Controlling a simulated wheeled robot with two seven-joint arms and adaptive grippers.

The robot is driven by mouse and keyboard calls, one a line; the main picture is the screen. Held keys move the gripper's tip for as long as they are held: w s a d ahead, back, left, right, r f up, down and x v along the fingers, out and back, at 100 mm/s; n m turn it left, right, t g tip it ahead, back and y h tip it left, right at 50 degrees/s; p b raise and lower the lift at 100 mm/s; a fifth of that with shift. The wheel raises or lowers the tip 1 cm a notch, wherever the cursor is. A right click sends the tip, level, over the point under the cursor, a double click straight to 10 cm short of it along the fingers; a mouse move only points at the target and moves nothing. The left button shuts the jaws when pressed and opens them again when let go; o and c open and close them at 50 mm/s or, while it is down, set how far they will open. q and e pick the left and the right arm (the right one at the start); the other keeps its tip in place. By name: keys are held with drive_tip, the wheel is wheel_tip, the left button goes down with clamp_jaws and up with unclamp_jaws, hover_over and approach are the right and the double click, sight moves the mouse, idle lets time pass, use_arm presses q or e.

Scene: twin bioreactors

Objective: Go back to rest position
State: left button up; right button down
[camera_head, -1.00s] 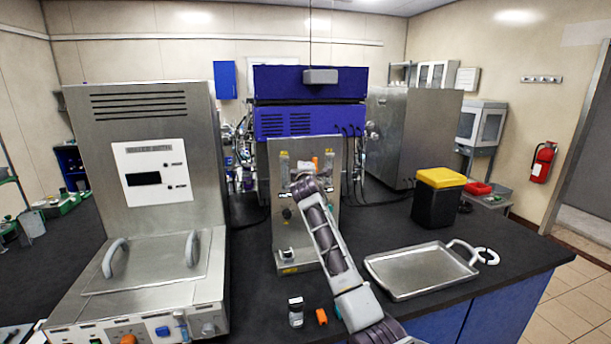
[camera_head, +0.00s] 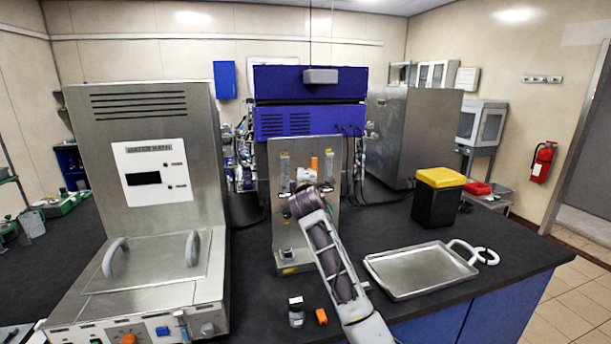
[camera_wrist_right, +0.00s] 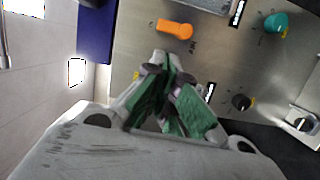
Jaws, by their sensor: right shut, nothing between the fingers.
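My right arm reaches up from the bottom edge in the head view to the steel front panel (camera_head: 290,232) of the bioreactor. Its fingers are hidden behind my own wrist there. In the right wrist view my right gripper (camera_wrist_right: 165,62) is shut and empty, its green-padded fingers together in front of the panel (camera_wrist_right: 130,75). An orange knob (camera_wrist_right: 175,28) lies just beyond the fingertips, with a visible gap in the picture. A teal knob (camera_wrist_right: 277,24) and a black knob (camera_wrist_right: 241,102) are to the right. My left gripper is not in view.
A steel tray (camera_head: 416,270) lies on the black bench right of my arm. A water bath (camera_head: 150,270) is at left, a yellow-lidded black bin (camera_head: 436,205) at right.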

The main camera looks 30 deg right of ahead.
drive_tip(key=shift+s+a, duration=0.1)
drive_tip(key=shift+s, duration=0.1)
drive_tip(key=shift+f, duration=0.1)
idle(0.4)
